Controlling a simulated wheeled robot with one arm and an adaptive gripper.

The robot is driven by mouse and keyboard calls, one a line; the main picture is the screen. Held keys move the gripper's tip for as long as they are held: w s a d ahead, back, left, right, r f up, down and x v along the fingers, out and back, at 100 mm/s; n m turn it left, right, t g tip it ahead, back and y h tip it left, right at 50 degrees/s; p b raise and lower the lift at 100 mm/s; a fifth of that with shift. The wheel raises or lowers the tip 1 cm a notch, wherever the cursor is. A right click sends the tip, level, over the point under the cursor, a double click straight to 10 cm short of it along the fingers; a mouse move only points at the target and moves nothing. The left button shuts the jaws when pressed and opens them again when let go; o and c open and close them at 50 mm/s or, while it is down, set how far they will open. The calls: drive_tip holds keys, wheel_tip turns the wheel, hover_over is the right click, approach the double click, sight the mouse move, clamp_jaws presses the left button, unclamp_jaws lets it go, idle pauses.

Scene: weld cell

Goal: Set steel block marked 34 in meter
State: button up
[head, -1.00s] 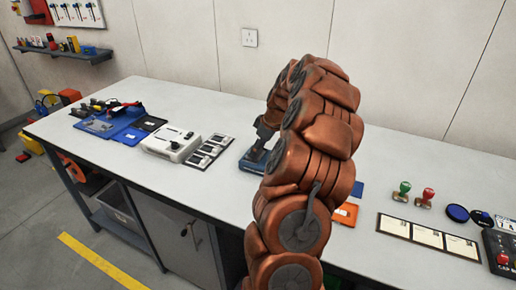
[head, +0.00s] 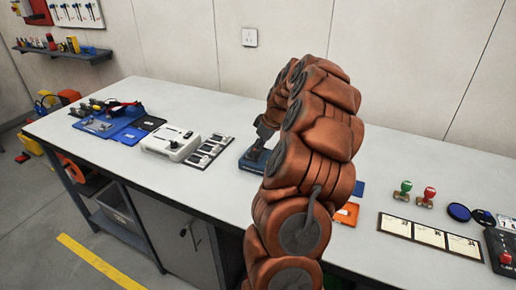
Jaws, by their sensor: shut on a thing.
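My gripper (head: 265,135) is at the middle of the bench, mostly hidden behind my copper-coloured arm. Only a dark part of it shows, low over a blue object (head: 252,162). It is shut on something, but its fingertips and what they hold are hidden. I cannot see a steel block or a mark 34 on one. A white instrument with dark parts on top (head: 165,147), possibly the meter, stands left of the gripper. The blue object is partly covered by my arm, so I cannot tell whether it is the meter.
A dark tray (head: 196,166) with three pale-and-dark pieces lies beside the white instrument. Blue mats (head: 130,137) with tools lie at the left. An orange card (head: 346,213), three framed cards (head: 429,236), green (head: 403,190) and red (head: 427,197) stamps are at the right. The back bench strip is clear.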

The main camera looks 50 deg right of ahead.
drive_tip(key=o, duration=1.5)
drive_tip(key=shift+r, duration=3.45)
